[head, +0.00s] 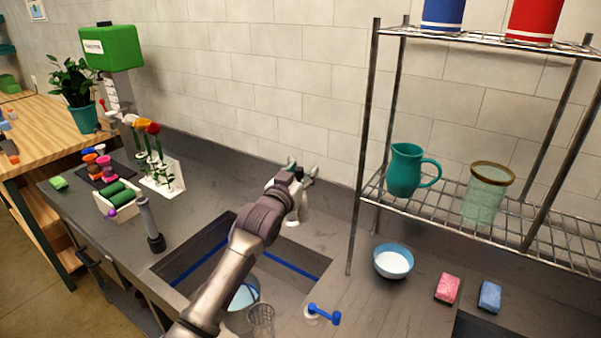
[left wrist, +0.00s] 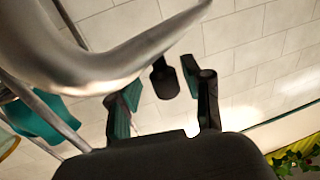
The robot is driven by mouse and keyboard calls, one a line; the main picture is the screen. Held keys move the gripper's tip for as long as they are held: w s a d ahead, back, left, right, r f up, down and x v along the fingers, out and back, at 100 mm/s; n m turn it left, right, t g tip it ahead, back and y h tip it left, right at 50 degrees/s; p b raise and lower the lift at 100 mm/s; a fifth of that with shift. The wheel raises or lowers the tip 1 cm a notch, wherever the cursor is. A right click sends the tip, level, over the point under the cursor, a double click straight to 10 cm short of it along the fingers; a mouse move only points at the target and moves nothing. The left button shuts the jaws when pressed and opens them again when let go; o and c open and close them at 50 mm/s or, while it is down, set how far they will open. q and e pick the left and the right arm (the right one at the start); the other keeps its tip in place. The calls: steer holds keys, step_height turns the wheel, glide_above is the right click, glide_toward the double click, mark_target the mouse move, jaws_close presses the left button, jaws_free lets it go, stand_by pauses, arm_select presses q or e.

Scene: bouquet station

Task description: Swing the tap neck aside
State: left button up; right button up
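The tap neck (left wrist: 95,65) shows as a thick, curved grey tube close to the camera in the left wrist view, crossing its upper left. In the head view the tap is mostly hidden behind my left arm. My left gripper (head: 302,168) is beyond the sink's back edge, close to the wall. In the left wrist view the left gripper (left wrist: 164,103) has its two fingers spread apart. A small dark piece (left wrist: 165,78) shows between them; I cannot tell what it belongs to. I cannot tell whether the gripper touches the neck. My right gripper is not in view.
The sink (head: 310,262) lies under my arm, with a bowl (head: 243,295) and a glass (head: 260,318). A wire rack (head: 365,150) stands to the right. A flower holder (head: 163,180) stands on the left counter.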

arm_select(q)
steer(key=shift+a, duration=0.2)
steer(key=v, duration=1.2)
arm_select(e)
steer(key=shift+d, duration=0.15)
